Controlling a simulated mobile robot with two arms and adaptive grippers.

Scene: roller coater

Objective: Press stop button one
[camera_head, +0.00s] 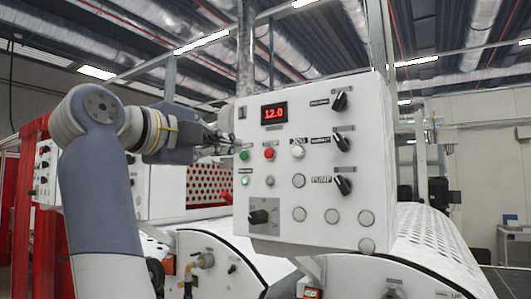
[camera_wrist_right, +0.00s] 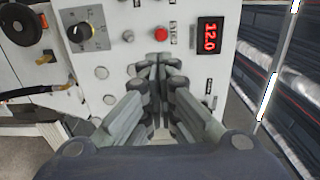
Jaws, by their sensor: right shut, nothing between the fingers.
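The white control panel (camera_head: 370,110) has a red button (camera_head: 269,153) below its red 12.0 display (camera_head: 274,113), with a green button (camera_head: 244,155) to the left and a white button (camera_head: 298,152) to the right. The red button also shows in the right wrist view (camera_wrist_right: 161,33), just above the fingertips in the picture. In the wrist view the fingers (camera_wrist_right: 158,65) cover part of the panel.
Black rotary knobs (camera_head: 340,101) line the panel's right side, with a dial switch (camera_head: 260,216) at lower left. Several pale round buttons fill the lower panel. Perforated white rollers (camera_head: 425,232) lie behind and below. A red frame (camera_head: 30,190) stands at left.

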